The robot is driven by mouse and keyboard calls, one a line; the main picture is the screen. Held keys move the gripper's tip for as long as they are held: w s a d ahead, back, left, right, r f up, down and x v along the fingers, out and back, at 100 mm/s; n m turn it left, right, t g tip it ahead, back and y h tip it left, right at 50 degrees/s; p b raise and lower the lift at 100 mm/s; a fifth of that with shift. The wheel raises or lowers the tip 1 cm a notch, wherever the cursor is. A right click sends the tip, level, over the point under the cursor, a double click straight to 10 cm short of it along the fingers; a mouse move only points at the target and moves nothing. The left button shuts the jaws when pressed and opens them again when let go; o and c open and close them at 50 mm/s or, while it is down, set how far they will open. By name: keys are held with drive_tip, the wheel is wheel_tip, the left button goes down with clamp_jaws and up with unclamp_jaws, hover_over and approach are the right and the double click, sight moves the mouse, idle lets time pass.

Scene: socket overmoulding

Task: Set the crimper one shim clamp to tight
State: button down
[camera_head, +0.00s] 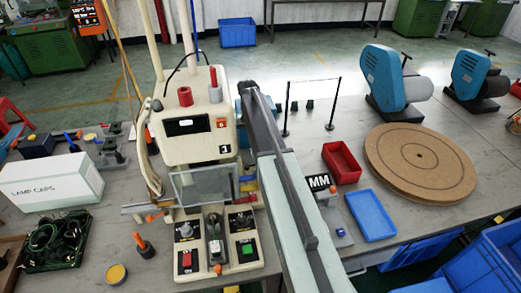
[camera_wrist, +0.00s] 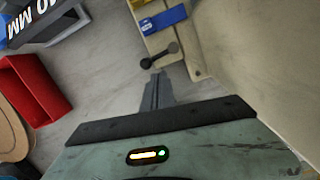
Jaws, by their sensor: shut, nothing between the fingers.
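Crimper one (camera_head: 195,140) is the cream machine marked 1, left of my arm in the head view. Coloured tabs, including a blue one and a yellow one (camera_head: 248,186), stick out at its right side. In the wrist view, a blue labelled piece (camera_wrist: 164,22) sits on the cream body. Below it is a short black lever with round ends (camera_wrist: 160,54), which looks like the shim clamp; I cannot read its setting. My gripper (camera_wrist: 158,76) is shut and empty, its tips just below the lever in the picture. Contact cannot be told. The head view does not show the fingertips clearly.
A red tray (camera_head: 342,162), a blue tray (camera_head: 370,214) and a round brown board (camera_head: 420,162) lie right of my arm. A black MM block (camera_head: 319,182) stands close to the arm. A white LAMP CAPS box (camera_head: 50,182) is at left.

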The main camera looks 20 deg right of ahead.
sight(254, 164)
drive_tip(key=w+d+r+g+y+p, duration=0.1)
drive_tip(key=w+d+r+p, duration=0.1)
drive_tip(key=w+d+r, duration=0.3)
drive_tip(key=b+x, duration=0.3)
drive_tip(key=x, duration=0.1)
drive_tip(key=b+x, duration=0.3)
drive_tip(key=w+d+b+x, duration=0.1)
drive_tip(key=b+x, duration=0.2)
drive_tip(key=x, duration=0.1)
drive_tip(key=shift+d+f+b, duration=0.1)
drive_tip(key=shift+f+b, duration=0.3)
drive_tip(key=shift+f, duration=0.05)
drive_tip(key=s, duration=0.1)
drive_tip(key=s+a, duration=0.1)
drive_tip(key=s, duration=0.1)
drive_tip(key=shift+s+a+r, duration=0.15)
drive_tip(key=shift+s+a, duration=0.1)
drive_tip(key=shift+s, duration=0.05)
drive_tip(key=shift+s+a, duration=0.1)
drive_tip(key=shift+s, duration=0.05)
drive_tip(key=shift+a, duration=0.1)
